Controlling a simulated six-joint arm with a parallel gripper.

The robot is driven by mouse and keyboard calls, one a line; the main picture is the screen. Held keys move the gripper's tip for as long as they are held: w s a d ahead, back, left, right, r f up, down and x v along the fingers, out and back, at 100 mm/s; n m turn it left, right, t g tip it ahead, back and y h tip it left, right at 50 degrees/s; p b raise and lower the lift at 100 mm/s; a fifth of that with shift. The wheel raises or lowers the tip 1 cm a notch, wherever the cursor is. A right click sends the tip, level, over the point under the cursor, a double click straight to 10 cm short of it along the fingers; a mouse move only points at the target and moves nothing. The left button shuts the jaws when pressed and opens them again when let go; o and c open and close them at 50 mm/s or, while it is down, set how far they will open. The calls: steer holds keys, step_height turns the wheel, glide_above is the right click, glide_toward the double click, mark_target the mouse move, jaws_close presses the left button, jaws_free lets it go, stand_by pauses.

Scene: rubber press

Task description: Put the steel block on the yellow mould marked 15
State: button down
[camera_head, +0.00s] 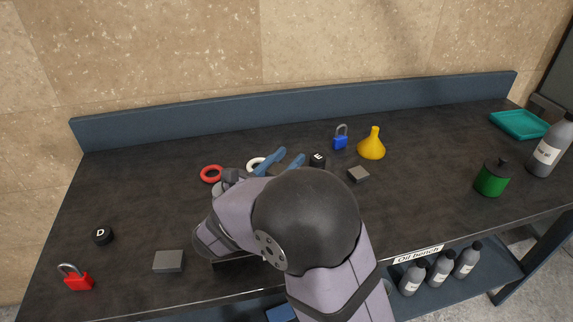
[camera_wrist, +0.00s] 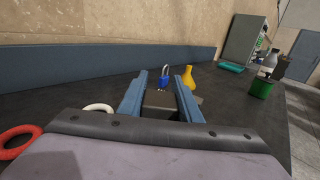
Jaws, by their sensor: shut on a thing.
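My gripper (camera_head: 283,161) has two blue fingers and is over the middle of the bench. In the wrist view its fingers (camera_wrist: 160,98) stand either side of a dark grey block (camera_wrist: 159,103), and it is shut on this block. My arm hides most of the held block in the head view, and I cannot tell for sure that it is steel. A flat grey block (camera_head: 168,261) lies at the front left, and a smaller grey block (camera_head: 358,174) lies right of my gripper. I see no yellow mould marked 15 in either view.
A black piece marked E (camera_head: 317,159), blue padlock (camera_head: 340,141) and yellow funnel (camera_head: 372,147) stand right of my gripper. A red ring (camera_head: 211,174) and white ring (camera_head: 256,164) lie left. A green can (camera_head: 492,178) stands right. The bench's right middle is clear.

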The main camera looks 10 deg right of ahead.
steer(key=shift+f, duration=0.45)
steer(key=shift+f, duration=0.2)
steer(key=c, duration=1.3)
jaws_free()
steer(key=b+v, duration=0.1)
steer(key=v, duration=1.1)
steer(key=shift+r, duration=0.15)
